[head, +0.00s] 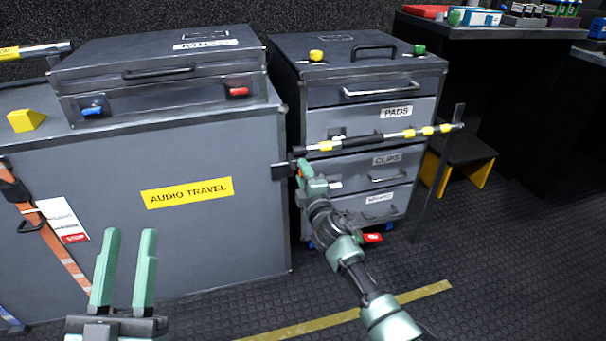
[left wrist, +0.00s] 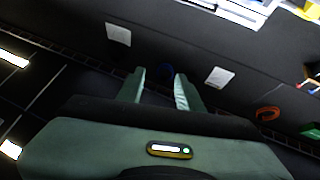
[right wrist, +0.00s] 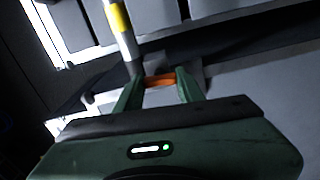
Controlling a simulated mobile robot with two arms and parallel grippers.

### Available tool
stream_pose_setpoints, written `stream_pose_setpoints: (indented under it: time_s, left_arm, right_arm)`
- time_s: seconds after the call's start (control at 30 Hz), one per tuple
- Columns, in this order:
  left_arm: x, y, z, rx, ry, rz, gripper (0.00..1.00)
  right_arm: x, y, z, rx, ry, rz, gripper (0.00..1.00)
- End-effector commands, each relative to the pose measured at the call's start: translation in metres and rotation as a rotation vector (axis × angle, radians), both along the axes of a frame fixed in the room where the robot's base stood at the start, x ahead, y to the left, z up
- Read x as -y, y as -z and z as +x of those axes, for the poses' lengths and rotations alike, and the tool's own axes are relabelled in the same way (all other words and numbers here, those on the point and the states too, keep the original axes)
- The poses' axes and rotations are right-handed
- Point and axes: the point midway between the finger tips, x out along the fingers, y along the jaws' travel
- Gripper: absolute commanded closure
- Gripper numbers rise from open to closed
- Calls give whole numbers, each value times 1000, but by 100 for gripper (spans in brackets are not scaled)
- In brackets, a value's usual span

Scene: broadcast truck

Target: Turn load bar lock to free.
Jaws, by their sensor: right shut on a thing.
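The load bar (head: 380,139), silver and black with yellow bands, runs across the front of the drawer cabinet, with a dark end plate at each side. It also shows in the right wrist view (right wrist: 119,22). The lock is a small orange piece (right wrist: 160,80) at the bar's left end, beside the grey case. My right gripper (head: 301,168) is at that end, its fingers shut on the orange lock. The fingers hide part of it in the head view. My left gripper (head: 128,232) is upright, open and empty in front of the grey case.
The drawer cabinet (head: 320,95) stands behind the bar. The large grey case (head: 220,240) with an AUDIO TRAVEL label fills the left, an orange strap (head: 66,262) on its front. A yellow-edged step (head: 470,160) is at the right.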

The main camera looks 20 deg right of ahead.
Motion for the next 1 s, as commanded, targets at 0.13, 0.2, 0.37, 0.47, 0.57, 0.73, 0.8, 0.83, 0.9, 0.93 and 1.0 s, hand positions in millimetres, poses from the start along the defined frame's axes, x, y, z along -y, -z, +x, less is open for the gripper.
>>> stream_pose_setpoints:
  time_s: [0.13,0.2,0.37,0.47,0.57,0.73,0.8,0.83,0.9,0.93,1.0]
  left_arm:
    - [0,0,0,0,0,0,64]
    - [0,0,0,0,0,0,64]
    - [0,0,0,0,0,0,64]
    - [0,0,0,0,0,0,64]
    - [0,0,1,-14,0,4,64]
    - [0,25,15,-163,-9,47,64]
    - [-1,39,20,-244,-14,69,64]
    - [-1,46,22,-277,-16,78,64]
    - [-3,60,25,-354,-21,99,64]
    - [-3,66,26,-385,-23,107,64]
    - [-4,80,27,-450,-26,124,64]
  right_arm:
    - [0,2,-1,-4,0,1,45]
    - [0,2,0,-3,0,1,40]
    - [0,1,0,-2,0,1,40]
    - [0,1,0,-1,0,1,40]
    - [0,0,-4,-1,0,1,40]
    - [0,0,-20,-3,1,1,40]
    - [0,-1,-29,-3,1,1,40]
    - [0,0,-34,-4,1,1,40]
    - [0,0,-44,-4,0,1,40]
    - [0,0,-48,-3,0,1,40]
    - [0,0,-57,-3,0,1,40]
